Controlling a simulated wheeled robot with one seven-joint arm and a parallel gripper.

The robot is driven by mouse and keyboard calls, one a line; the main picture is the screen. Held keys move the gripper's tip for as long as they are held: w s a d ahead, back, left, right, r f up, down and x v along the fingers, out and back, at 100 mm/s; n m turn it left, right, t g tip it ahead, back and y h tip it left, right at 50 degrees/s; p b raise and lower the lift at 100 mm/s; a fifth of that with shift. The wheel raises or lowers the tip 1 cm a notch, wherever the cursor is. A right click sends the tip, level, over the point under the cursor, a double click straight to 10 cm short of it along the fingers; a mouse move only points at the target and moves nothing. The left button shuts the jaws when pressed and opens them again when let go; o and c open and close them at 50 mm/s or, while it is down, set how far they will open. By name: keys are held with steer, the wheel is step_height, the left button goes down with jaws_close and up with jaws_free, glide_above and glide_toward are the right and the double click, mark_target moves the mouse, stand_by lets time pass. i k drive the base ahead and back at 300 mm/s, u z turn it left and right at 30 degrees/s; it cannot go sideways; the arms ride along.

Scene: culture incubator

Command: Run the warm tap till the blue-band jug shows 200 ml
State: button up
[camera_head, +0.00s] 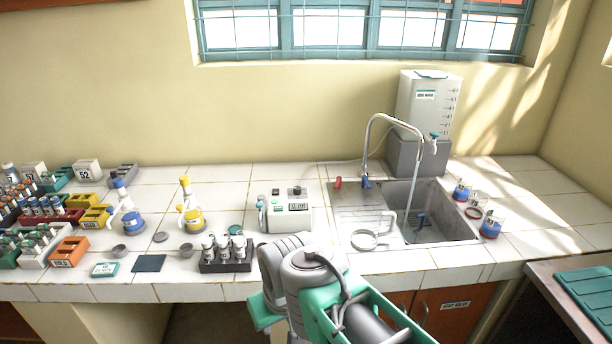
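The sink (452,226) is set in the white tiled counter, with a tall curved metal spout (372,130) over it. A red tap handle (338,183) and a blue tap handle (366,183) stand at its back left edge. Two small clear vessels with blue parts stand right of the sink, a rear one (462,190) and a front one (490,228). I cannot tell which is the blue-band jug, nor read any level.
A white tank (425,100) with a small tap stands on a grey box behind the sink. A metal ring (365,240) lies on the drainboard. A meter (288,215), a dark vial rack (226,262), and several flasks and racks fill the left counter.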

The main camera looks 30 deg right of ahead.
mark_target(338, 185)
steer(key=z, duration=0.25)
steer(key=i, duration=0.8)
steer(key=z, duration=0.55)
